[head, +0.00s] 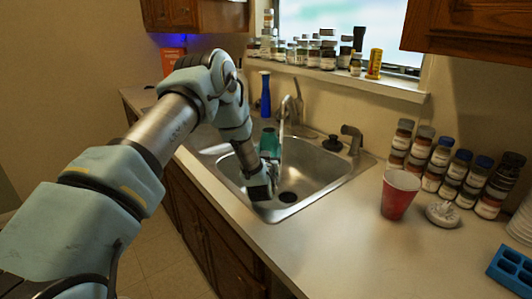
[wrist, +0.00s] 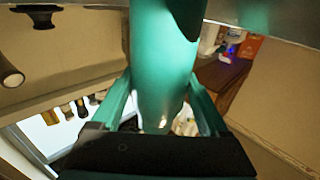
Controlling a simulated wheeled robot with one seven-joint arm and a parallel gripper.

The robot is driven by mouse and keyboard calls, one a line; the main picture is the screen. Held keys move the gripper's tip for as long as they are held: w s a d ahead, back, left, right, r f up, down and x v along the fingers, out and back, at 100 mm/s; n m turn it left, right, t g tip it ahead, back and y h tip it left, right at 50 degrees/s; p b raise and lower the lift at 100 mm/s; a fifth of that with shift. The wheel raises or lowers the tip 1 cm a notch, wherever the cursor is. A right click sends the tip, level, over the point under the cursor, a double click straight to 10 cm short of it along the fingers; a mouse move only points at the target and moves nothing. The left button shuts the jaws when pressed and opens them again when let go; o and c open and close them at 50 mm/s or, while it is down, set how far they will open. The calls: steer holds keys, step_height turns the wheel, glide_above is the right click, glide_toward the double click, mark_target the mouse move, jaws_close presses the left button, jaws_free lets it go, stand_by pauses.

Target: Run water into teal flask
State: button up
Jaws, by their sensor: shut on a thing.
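The teal flask (head: 269,141) is held over the sink basin, close to the faucet (head: 296,103). In the wrist view the flask (wrist: 163,65) fills the middle, between the two fingers. My gripper (head: 267,166) is shut on it; in the wrist view my gripper (wrist: 162,95) has a finger on each side of it. A pale, narrow vertical streak shows below the faucet spout, just right of the flask. I cannot tell for sure whether it is running water, or whether it enters the flask. The flask's mouth is not clear in either view.
The sink (head: 325,172) is otherwise empty, with a dark drain. A blue bottle (head: 265,96) stands behind it. A red cup (head: 400,194), a white lumpy object (head: 442,214) and several jars (head: 450,177) stand on the right counter. The front counter is clear.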

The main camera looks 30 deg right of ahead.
steer(key=w+d+f+b, duration=0.2)
steer(key=w+d+b, duration=0.4)
steer(key=d+b, duration=0.2)
steer(key=shift+w+d+f, duration=0.4)
steer(key=shift+d, duration=0.25)
stand_by(1.5)
steer(key=s+a, duration=0.1)
steer(key=a, duration=0.1)
steer(key=s+a+p, duration=0.1)
steer(key=s+a, duration=0.1)
steer(key=shift+s+a, duration=0.1)
steer(key=shift+a, duration=0.05)
steer(key=shift+r+p, duration=0.15)
steer(key=shift+p, duration=0.15)
stand_by(0.6)
